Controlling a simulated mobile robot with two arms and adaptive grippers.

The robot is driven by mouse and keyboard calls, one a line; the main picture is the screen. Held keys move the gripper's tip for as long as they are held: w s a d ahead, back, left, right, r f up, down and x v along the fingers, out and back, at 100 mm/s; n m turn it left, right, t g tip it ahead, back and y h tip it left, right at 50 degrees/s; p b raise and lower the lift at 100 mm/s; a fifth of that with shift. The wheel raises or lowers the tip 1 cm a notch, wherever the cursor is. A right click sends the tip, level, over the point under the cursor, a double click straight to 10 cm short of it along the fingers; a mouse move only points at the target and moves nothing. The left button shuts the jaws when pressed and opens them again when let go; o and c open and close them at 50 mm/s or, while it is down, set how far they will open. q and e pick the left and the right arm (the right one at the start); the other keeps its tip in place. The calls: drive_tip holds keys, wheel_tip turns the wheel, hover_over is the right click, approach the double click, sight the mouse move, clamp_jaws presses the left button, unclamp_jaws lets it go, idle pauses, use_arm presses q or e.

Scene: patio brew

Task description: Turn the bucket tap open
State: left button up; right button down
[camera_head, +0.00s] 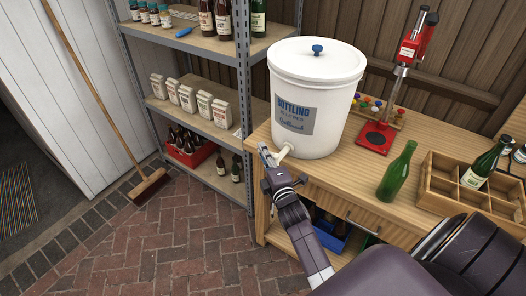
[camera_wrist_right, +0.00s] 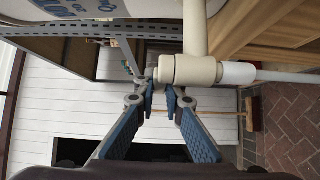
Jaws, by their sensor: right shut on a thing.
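The white bottling bucket (camera_head: 337,110) stands on the wooden bench, with a lid and a blue knob on top. Its cream tap (camera_head: 285,151) sticks out low on the front left side. In the right wrist view the tap (camera_wrist_right: 190,69) shows as a cream barrel with a white tube to the right. My right gripper (camera_head: 266,154) is at the outer end of the tap. In the wrist view its blue-padded fingers (camera_wrist_right: 161,92) close in on the tap's end, with the gripped part mostly hidden between the tips. My left gripper is out of view.
A green bottle (camera_head: 397,172) stands on the bench to the right, beside a wooden crate (camera_head: 437,184) with a bottle in it. A red bottle capper (camera_head: 378,138) stands behind.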

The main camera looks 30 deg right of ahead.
drive_tip(key=shift+s+n+y, duration=0.1)
drive_tip(key=shift+n+y, duration=0.2)
drive_tip(key=shift+y, duration=0.1)
drive_tip(key=shift+s+a+n+y+p, duration=0.15)
drive_tip(key=shift+n+y+p, duration=0.3)
drive_tip(key=shift+y, duration=0.35)
drive_tip(key=shift+s+a+f+n+g+y+b, duration=0.1)
drive_tip(key=shift+s+a+n+g+y+b, duration=0.4)
drive_tip(key=shift+n+y+b, duration=1.75)
drive_tip(key=shift+s+a+r+n+g+y+b, duration=0.15)
drive_tip(key=shift+s+n+g+y+b, duration=0.5)
drive_tip(key=shift+n+g+y+b, duration=1.5)
drive_tip(key=shift+s+a+f+n+t+y+b, duration=0.25)
drive_tip(key=shift+s+n+y+b, duration=0.7)
drive_tip(key=shift+y, duration=2.25)
drive_tip(key=shift+w+r+b, duration=0.15)
drive_tip(key=shift+w+b, duration=0.2)
drive_tip(key=shift+b, duration=0.2)
